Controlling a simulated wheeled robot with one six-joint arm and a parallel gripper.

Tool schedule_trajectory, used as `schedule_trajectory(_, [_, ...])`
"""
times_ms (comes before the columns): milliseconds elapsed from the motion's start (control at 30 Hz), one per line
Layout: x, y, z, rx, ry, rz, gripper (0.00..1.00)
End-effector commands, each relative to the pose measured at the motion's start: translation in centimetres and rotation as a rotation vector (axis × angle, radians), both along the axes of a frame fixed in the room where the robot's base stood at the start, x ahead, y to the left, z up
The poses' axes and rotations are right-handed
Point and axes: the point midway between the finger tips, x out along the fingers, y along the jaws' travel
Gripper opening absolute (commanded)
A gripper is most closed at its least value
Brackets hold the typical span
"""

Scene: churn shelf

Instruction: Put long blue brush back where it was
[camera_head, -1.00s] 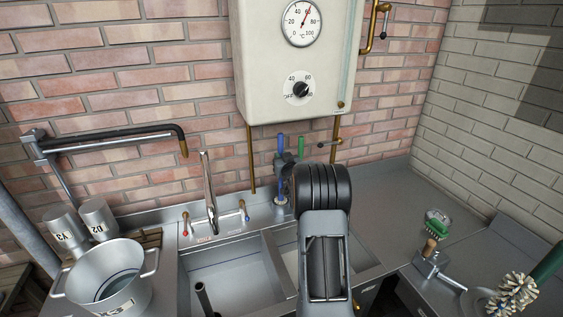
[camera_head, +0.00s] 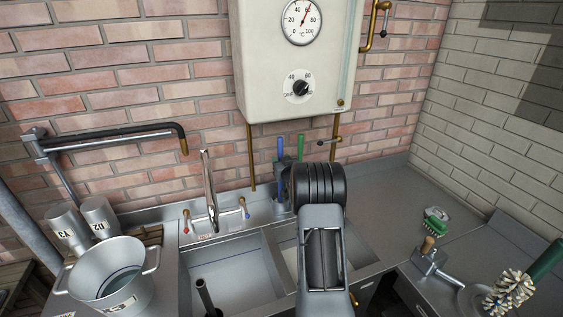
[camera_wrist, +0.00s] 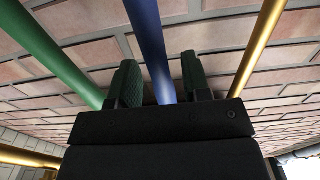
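The long blue brush (camera_head: 280,150) stands upright at the back of the sink, its blue handle showing above a dark grey holder (camera_head: 280,190); its lower end is hidden. In the wrist view the blue handle (camera_wrist: 150,40) passes between the two green-padded fingers of my gripper (camera_wrist: 160,80). The fingers are apart, with a narrow gap showing on the handle's right side. In the head view my wrist hides most of the gripper.
A green handle (camera_head: 301,148) stands close to the right of the blue one. A brass pipe (camera_head: 335,152) and the white boiler (camera_head: 295,60) are nearby. The tap (camera_head: 209,190) stands to the left. A metal pot (camera_head: 112,275) is at lower left.

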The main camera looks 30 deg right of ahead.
Motion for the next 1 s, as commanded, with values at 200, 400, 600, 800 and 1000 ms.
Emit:
schedule_trajectory(200, [0.0, 0.0, 0.0, 0.000, 0.000, 0.000, 0.47])
schedule_trajectory(400, [-0.4, 0.1, 0.3, 0.000, 0.000, -0.001, 0.47])
schedule_trajectory(600, [-3.8, 0.9, 0.1, 0.000, -0.001, -0.002, 0.47])
schedule_trajectory(800, [-7.5, 1.9, 0.1, 0.000, 0.000, -0.002, 0.47])
schedule_trajectory(1000, [-10.2, 2.6, 0.2, 0.000, -0.001, -0.002, 0.47])
